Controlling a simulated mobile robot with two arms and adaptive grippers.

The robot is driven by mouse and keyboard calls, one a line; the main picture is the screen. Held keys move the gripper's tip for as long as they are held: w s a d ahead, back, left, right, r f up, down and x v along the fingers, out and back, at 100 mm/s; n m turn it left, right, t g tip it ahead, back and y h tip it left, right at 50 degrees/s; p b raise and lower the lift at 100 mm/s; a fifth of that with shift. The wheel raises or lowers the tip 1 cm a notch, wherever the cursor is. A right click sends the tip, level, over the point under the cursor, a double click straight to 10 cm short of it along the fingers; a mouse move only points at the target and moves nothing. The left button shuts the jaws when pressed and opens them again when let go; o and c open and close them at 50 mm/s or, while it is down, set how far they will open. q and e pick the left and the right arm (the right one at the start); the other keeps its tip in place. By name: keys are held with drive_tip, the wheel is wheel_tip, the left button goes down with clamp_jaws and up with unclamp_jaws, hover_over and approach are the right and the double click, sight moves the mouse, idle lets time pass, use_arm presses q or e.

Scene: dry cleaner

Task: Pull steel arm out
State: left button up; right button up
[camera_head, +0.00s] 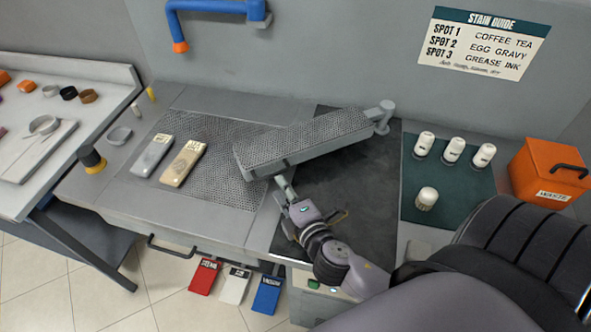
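The steel arm (305,141) is a long grey board with a perforated top. It lies slantwise over the worktable, its right end at a grey pivot post (383,117) and its left end over the perforated panel. My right gripper (284,187) reaches up from the lower right to the underside of the steel arm near its left end. Its fingertips are small and partly hidden there, so I cannot tell whether they are closed on anything. My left gripper is not in view.
Two brushes (183,163) (153,156) lie left of the steel arm. Several white bottles (453,150) stand on a green mat (460,192), beside an orange waste bin (548,174). A blue pipe (210,7) hangs above. Red, white and blue pedals (235,286) sit below.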

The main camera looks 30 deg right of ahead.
drive_tip(key=d+v, duration=0.1)
drive_tip(key=v, duration=0.6)
drive_tip(key=shift+s+a, duration=0.2)
drive_tip(key=shift+a, duration=0.3)
